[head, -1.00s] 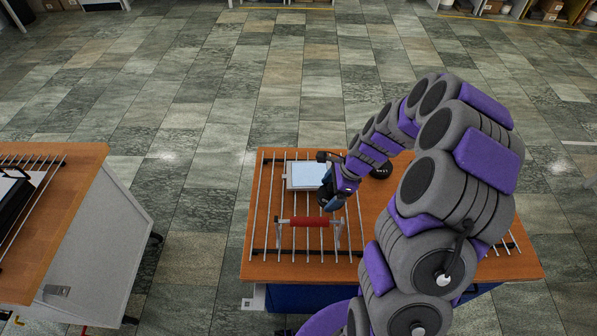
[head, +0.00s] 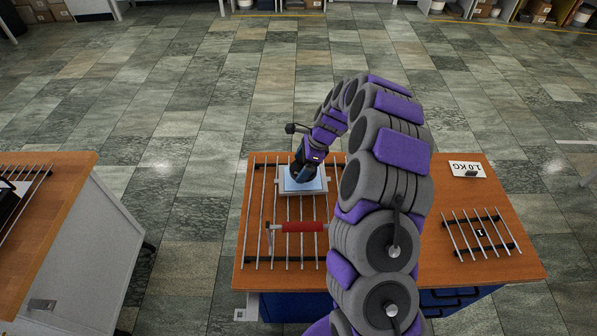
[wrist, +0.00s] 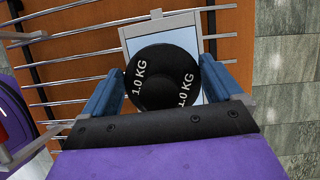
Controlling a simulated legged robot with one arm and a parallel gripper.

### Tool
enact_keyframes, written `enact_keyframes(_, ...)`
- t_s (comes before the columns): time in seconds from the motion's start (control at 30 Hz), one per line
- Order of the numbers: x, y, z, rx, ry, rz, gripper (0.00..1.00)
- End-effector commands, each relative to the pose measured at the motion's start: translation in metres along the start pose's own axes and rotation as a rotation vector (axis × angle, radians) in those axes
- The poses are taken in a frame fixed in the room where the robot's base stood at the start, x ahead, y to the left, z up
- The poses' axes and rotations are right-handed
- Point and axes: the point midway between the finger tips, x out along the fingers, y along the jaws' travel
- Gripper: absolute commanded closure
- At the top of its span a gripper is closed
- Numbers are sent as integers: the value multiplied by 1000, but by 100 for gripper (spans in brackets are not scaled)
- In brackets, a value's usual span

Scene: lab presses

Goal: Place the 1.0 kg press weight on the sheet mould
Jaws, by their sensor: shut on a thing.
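The 1.0 kg press weight (wrist: 161,78) is a black disc with white "1.0 KG" lettering. My gripper (wrist: 165,88) is shut on it, with a blue finger on each side. In the head view my gripper (head: 304,176) is over the sheet mould (head: 286,190), and the weight is hidden there by the gripper. The mould is a light blue sheet in a pale frame, lying on the metal rods. In the wrist view the weight overlaps the mould's sheet (wrist: 150,42). I cannot tell whether the weight touches the sheet.
A red roller (head: 298,227) lies on the rack (head: 262,240) just in front of the mould. A "1.0 KG" card (head: 467,165) and a smaller rack (head: 480,235) are on the table's right. My arm covers the table's middle. Another table (head: 70,215) stands left.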

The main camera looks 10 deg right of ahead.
Motion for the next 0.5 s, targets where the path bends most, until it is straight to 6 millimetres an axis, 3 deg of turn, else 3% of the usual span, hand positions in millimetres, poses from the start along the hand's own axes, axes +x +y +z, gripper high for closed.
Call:
enact_keyframes(0.2,4,-6,8,-2,5,-3,85)
enact_keyframes(0.5,38,-4,-2,-1,9,-1,85)
